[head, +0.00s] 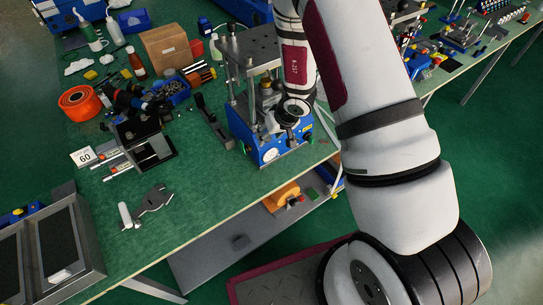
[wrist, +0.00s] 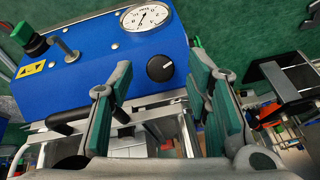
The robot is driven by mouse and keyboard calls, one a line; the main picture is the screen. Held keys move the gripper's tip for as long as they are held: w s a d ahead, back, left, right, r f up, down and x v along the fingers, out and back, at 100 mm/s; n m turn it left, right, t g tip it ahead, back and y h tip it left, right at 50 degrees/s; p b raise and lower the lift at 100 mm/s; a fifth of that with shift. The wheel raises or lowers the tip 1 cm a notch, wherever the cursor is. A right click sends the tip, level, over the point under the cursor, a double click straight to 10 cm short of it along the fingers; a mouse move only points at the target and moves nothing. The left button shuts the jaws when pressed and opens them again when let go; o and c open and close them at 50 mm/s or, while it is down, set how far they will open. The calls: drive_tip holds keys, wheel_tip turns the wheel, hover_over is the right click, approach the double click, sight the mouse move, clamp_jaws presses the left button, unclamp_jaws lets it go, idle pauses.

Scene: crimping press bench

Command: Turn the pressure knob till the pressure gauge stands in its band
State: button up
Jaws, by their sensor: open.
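The crimping press has a blue front panel (wrist: 90,60); its blue base (head: 247,140) also shows in the head view. The round white pressure gauge (wrist: 146,17) is at the top of the wrist view and also shows in the head view (head: 271,154). Its needle and band are too small to read surely. The black pressure knob (wrist: 160,68) with a white mark sits on the panel below the gauge. My gripper (wrist: 160,80) is open, its green-padded fingers on either side of the knob in the picture, with visible gaps and no contact seen. In the head view my gripper (head: 287,120) is at the press front.
A green-capped control (wrist: 24,34), a small lever (wrist: 66,46) and a yellow warning label (wrist: 32,68) are on the same panel. In the head view a cardboard box (head: 166,48) and an orange spool (head: 78,102) stand left on the green bench.

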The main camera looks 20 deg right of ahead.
drive_tip(key=p+v, duration=0.1)
drive_tip(key=v, duration=0.3)
drive_tip(key=shift+r, duration=0.15)
idle(0.4)
drive_tip(key=s+a+r+y+b, duration=0.1)
drive_tip(key=a+r, duration=0.2)
drive_tip(key=r, duration=0.5)
drive_tip(key=a+r+n+y+b, duration=0.15)
drive_tip(key=a+r, duration=0.25)
drive_tip(key=r, duration=0.4)
drive_tip(key=s+a+r+y+b, duration=0.1)
drive_tip(key=a+r, duration=0.2)
drive_tip(key=r, duration=0.4)
drive_tip(key=s+d+r+m+h+b, duration=0.1)
drive_tip(key=s+d+r+h, duration=0.1)
drive_tip(key=s, duration=0.6)
drive_tip(key=s+d+r+m+t+h+b, duration=0.1)
drive_tip(key=s+d+r+h+b, duration=0.1)
drive_tip(key=s+d+r, duration=0.3)
drive_tip(key=s+d+h, duration=0.1)
drive_tip(key=s, duration=0.2)
drive_tip(key=shift+s+d+r+h, duration=0.3)
drive_tip(key=shift+s+d+h, duration=0.05)
drive_tip(key=shift+s, duration=0.05)
